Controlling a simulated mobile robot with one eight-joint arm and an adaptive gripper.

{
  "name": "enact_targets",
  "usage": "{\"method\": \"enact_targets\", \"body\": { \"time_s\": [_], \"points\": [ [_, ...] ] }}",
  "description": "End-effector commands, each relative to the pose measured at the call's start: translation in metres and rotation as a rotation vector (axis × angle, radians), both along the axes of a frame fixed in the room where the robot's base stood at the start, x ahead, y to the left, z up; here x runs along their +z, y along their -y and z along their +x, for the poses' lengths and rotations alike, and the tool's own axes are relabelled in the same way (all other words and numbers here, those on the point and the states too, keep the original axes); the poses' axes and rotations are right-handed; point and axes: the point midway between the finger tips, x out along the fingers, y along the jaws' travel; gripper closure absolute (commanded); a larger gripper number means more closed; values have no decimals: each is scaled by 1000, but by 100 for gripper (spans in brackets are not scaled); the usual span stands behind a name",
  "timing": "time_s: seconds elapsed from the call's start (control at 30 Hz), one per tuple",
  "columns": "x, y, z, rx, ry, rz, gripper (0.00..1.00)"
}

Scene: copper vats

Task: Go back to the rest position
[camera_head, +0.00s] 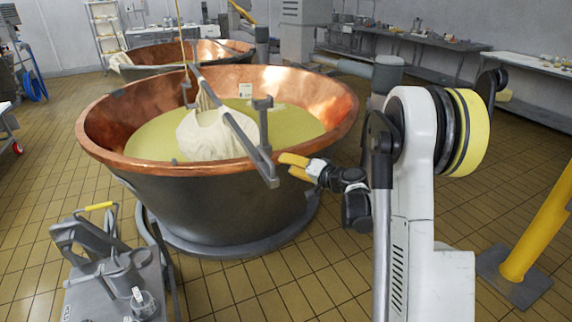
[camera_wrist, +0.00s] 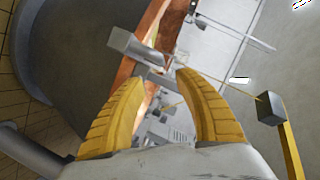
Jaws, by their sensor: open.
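My gripper (camera_head: 284,165) is at the right rim of the near copper vat (camera_head: 110,115) in the head view, close to the end of a grey bar across the vat. Its two yellow fingers are spread apart in the wrist view (camera_wrist: 150,95), with nothing between them. The grey bar (camera_head: 232,122) lies across the vat, and a white cloth bundle (camera_head: 200,137) hangs from it into the yellow-green liquid (camera_head: 160,138). Whether the fingers touch the bar cannot be told.
A second copper vat (camera_head: 150,54) stands behind. A grey cart with tools (camera_head: 110,285) is at the lower left. A yellow post (camera_head: 540,225) stands at the right, and long tables (camera_head: 420,38) line the back wall.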

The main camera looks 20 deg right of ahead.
Motion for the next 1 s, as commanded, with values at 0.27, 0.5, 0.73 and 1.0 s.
{"method": "enact_targets", "body": {
  "time_s": [0.27,0.5,0.73,1.0],
  "points": [
    [0,0,0,0,0,0,61],
    [18,-29,-11,36,-47,-51,61],
    [55,-108,-74,142,-200,-243,61],
    [70,-169,-189,236,-362,-511,61]
  ]
}}
